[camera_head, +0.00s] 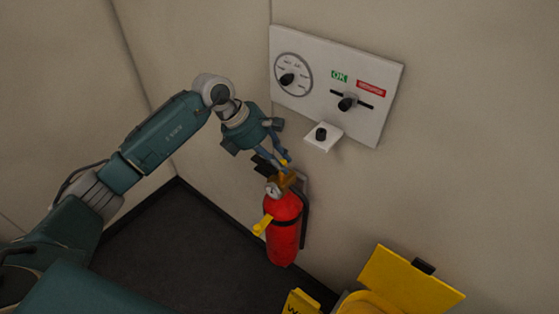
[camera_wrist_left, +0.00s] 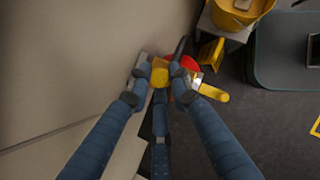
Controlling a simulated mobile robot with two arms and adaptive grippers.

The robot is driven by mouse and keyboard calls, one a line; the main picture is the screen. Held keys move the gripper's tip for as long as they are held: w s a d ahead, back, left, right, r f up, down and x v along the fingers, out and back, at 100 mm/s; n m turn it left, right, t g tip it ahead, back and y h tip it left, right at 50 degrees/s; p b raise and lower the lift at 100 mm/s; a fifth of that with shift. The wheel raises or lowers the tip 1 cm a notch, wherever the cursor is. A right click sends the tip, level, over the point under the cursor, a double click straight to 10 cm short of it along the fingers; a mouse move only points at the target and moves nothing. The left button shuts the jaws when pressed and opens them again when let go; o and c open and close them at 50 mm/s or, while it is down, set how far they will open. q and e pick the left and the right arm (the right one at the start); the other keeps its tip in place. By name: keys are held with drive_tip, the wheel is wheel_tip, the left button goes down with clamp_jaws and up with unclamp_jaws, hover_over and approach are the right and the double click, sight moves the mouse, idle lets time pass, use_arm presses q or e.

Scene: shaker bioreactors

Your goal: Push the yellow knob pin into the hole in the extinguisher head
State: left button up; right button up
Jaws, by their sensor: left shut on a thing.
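The red fire extinguisher (camera_head: 282,230) stands upright against the wall in a dark bracket, with a brass-coloured head (camera_head: 281,181) on top. My left gripper (camera_head: 281,163) comes down from above and is shut on the yellow knob pin (camera_head: 285,163), right over the head. In the left wrist view, the yellow knob (camera_wrist_left: 159,73) sits between the fingertips of the left gripper (camera_wrist_left: 159,79), with part of the red extinguisher (camera_wrist_left: 187,64) behind it. The hole and the pin's lower end are hidden, so I cannot tell how deep the pin sits. My right gripper is not in view.
A yellow nozzle-like part (camera_head: 263,226) sticks out from the extinguisher's left side. A white wall panel (camera_head: 320,98) with black knobs and a small shelf (camera_head: 324,141) is above. Yellow objects (camera_head: 410,284) stand at the lower right. Dark floor lies left of the extinguisher.

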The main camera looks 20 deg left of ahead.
use_arm(q)
drive_tip(key=o, duration=0.9)
drive_tip(key=v, duration=1.2)
